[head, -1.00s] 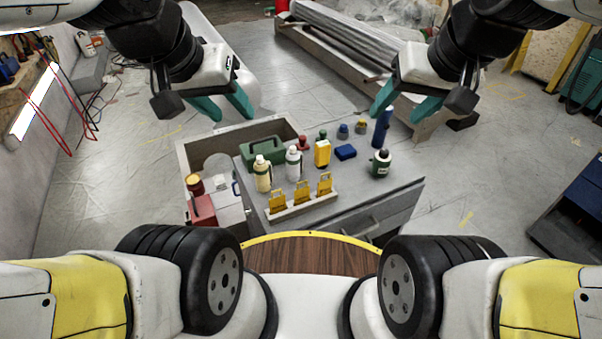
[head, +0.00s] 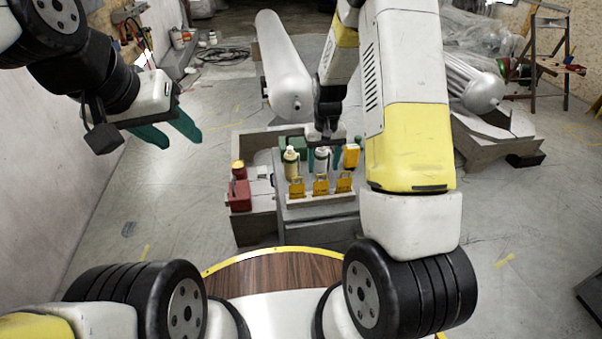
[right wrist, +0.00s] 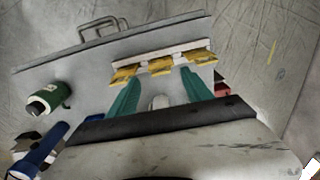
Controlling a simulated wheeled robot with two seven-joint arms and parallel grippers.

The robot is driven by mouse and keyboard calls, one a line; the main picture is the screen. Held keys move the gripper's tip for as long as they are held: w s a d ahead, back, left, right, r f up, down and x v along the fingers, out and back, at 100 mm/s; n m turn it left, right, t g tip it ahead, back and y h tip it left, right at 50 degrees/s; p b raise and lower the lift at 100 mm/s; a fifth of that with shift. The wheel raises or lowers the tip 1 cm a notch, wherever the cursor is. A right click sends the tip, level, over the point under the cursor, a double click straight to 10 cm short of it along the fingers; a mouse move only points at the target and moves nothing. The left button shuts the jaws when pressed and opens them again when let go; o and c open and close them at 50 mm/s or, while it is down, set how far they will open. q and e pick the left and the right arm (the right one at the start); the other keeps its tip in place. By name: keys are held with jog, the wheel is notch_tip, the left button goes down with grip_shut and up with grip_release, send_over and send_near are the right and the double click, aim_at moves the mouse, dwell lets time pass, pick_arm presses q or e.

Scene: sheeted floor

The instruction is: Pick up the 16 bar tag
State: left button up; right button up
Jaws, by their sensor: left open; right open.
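Three yellow tags stand in a row on a pale rack (head: 322,199) at the near edge of the grey cabinet top: a left tag (head: 297,187), a middle tag (head: 321,185) and a right tag (head: 344,182). Their markings are too small to read, so I cannot tell which is the 16 bar tag. In the right wrist view, my right gripper (right wrist: 160,77) is open, its teal fingers pointing toward the row, with the middle tag (right wrist: 160,66) ahead between the tips. My left gripper (head: 182,140) is open and empty, away to the left.
A green-and-white container (right wrist: 48,98) and blue cylinder (right wrist: 40,150) are nearby.

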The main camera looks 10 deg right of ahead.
aim_at(321, 184)
notch_tip(321, 184, down, 9)
jog(key=shift+a+r, duration=0.1)
jog(key=c, duration=1.1)
